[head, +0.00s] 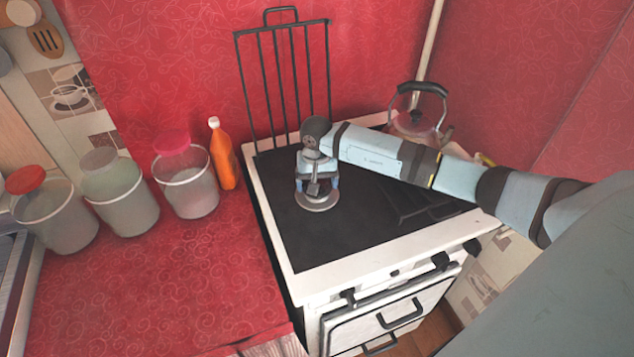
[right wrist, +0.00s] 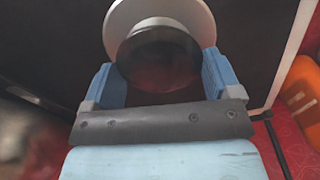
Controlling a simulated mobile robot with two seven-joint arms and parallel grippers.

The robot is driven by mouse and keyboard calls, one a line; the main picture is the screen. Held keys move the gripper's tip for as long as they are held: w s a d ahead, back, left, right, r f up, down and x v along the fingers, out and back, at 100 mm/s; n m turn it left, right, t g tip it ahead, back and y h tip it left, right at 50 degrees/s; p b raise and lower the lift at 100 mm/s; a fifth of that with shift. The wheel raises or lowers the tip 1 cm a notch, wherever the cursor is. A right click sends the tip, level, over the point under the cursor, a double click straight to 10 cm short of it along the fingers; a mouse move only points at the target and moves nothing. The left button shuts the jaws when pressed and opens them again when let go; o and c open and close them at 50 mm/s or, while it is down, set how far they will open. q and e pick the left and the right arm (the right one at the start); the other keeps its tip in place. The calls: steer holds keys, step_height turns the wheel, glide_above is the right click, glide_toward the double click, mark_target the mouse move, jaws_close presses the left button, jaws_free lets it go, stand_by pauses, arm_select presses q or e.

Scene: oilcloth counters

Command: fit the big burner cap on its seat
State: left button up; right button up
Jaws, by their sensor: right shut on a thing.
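My right gripper (head: 317,186) is over the left part of the black stove top, pointing down. In the right wrist view its blue fingers (right wrist: 160,80) are shut on a dark round piece, which looks like the big burner cap (right wrist: 158,58). A wider pale metal disc, which looks like the seat (right wrist: 125,20), shows beyond the cap; it also shows under the gripper in the head view (head: 318,205). The cap overlaps the disc in the wrist view. I cannot tell whether they touch or whether the cap lies level. My left gripper is out of view.
The white stove (head: 390,262) has a raised black grate (head: 287,75) at its back. A kettle (head: 418,110) stands at the back right. An orange bottle (head: 221,155) and several lidded containers stand on the red counter (head: 170,280) at left.

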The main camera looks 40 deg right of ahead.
steer(key=shift+f+b, duration=0.5)
steer(key=shift+b, duration=0.35)
stand_by(1.6)
steer(key=o, duration=0.8)
steer(key=shift+c, duration=0.2)
steer(key=shift+r+p, duration=1.75)
steer(key=shift+r, duration=2.3)
